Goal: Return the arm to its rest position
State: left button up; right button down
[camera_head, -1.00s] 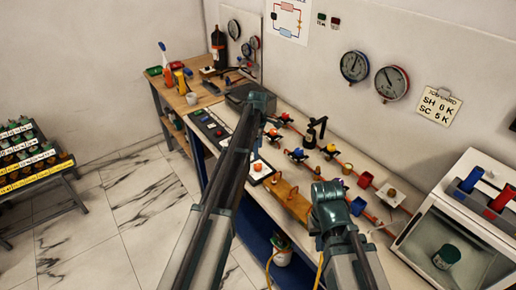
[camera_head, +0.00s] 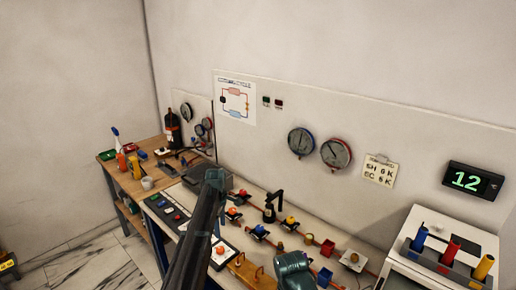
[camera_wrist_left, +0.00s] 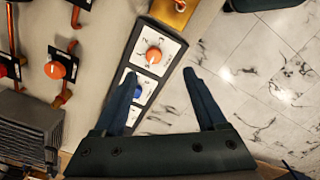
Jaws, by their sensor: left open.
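My left arm (camera_head: 192,245) reaches up from the bottom of the head view over the bench. Its teal end, with the left gripper (camera_head: 214,180), is beside the dark grey box; the fingers are hard to make out there. In the left wrist view the left gripper (camera_wrist_left: 165,95) is open and empty, its two fingers spread. It is above the edge of a black control panel (camera_wrist_left: 148,70) with an orange knob (camera_wrist_left: 153,54) and a blue knob (camera_wrist_left: 137,91).
A white box (camera_head: 440,245) with coloured cylinders stands at the right. Gauges (camera_head: 301,142) hang on the wall. Tiled floor (camera_wrist_left: 270,70) is open beside the bench.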

pick_arm(q)
jog(key=s+d+f+m+b, duration=0.1)
jog(key=s+d+m, duration=0.4)
jog(key=s, duration=0.6)
jog(key=s+d+f+m+b, duration=0.1)
jog(key=s+d+m, duration=0.4)
jog(key=s+m, duration=0.4)
jog(key=s+d+f+m+y+b, duration=0.1)
jog(key=s+d+m, duration=0.4)
jog(key=s, duration=1)
jog(key=shift+f+m+b, duration=0.45)
jog(key=shift+f+m, duration=0.05)
jog(key=shift+m, duration=0.5)
jog(key=shift+d, duration=0.1)
jog(key=shift+c, duration=0.3)
